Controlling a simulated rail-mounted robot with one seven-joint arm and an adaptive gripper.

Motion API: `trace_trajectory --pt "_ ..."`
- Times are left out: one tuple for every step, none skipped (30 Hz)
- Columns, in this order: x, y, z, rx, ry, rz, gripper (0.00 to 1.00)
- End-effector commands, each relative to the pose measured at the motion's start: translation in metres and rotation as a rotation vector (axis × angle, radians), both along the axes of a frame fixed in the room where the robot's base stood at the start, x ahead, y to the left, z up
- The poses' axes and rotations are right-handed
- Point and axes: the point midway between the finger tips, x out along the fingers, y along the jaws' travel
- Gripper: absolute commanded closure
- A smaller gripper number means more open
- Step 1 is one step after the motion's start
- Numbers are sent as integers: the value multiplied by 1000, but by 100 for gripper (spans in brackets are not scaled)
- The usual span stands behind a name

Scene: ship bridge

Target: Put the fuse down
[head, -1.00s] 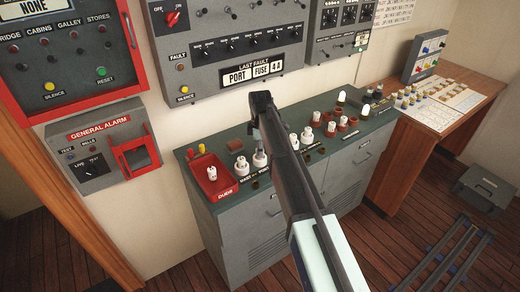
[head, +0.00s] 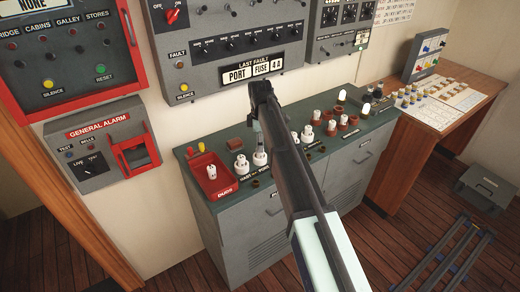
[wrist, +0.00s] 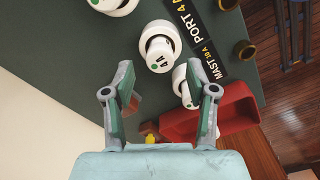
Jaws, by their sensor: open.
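My gripper (wrist: 160,105) is open, with nothing between its fingers in the wrist view. In the head view my arm hides most of it above the green-topped cabinet. A white fuse with a green dot (wrist: 160,48) stands upright beyond the fingertips, beside the PORT 4 A label; it also shows in the head view (head: 260,158). A second white fuse (head: 241,166) stands next to it by the MAST label, partly behind a finger in the wrist view. Another white fuse (head: 211,171) sits in the red DUDS tray (head: 222,190).
More white fuses and brown sockets (head: 308,134) stand along the cabinet top (head: 200,147) to the right. The fault panel (head: 235,45) is on the wall behind. A wooden desk (head: 400,126) stands at the right.

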Motion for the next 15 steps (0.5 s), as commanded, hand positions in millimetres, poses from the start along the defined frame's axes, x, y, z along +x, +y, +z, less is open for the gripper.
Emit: trace_trajectory --pt "1 0 8 0 -2 0 43" --pt "2 1 14 1 -3 0 43" --pt "1 1 22 1 -3 0 43" --pt "1 0 27 0 -2 0 43" --pt "1 0 33 1 -3 0 43" --pt "1 1 41 1 -3 0 43" --pt "1 0 46 0 -1 0 43" --pt "1 0 52 0 -2 0 43" --pt "1 0 59 1 -2 0 43" --pt "1 0 63 0 -1 0 43" --pt "1 0 67 0 -1 0 43" --pt "1 0 73 0 -1 0 43" --pt "1 0 76 0 -1 0 43" --pt "1 0 79 0 -1 0 43" --pt "0 0 83 0 0 0 43"
